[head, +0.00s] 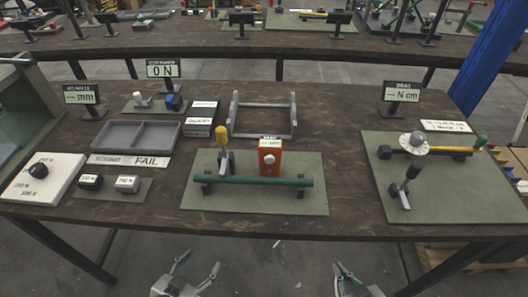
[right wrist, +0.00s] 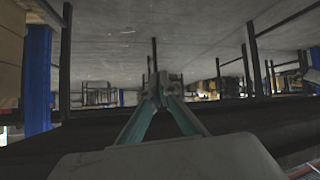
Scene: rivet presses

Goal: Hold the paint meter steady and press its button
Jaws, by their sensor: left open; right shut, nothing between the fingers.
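An orange box with a pale round button on its front (head: 269,158), which I take for the paint meter, stands upright behind a green bar on a green mat (head: 310,200) in the middle of the table. Its small top label is too blurred to read surely. My left gripper (head: 199,262) is open and empty in front of the table's near edge, left of the meter and away from it. My right gripper (head: 340,267) is low in front of the table, right of the meter. The right wrist view shows its fingertips (right wrist: 160,84) together, with nothing between them.
The green bar (head: 258,181) lies across supports in front of the meter, with a yellow-topped tool (head: 222,143) to the left. A grey frame (head: 262,134) stands behind. A dial fixture (head: 414,144) is at right; a grey tray (head: 136,136) and white block (head: 45,178) are at left.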

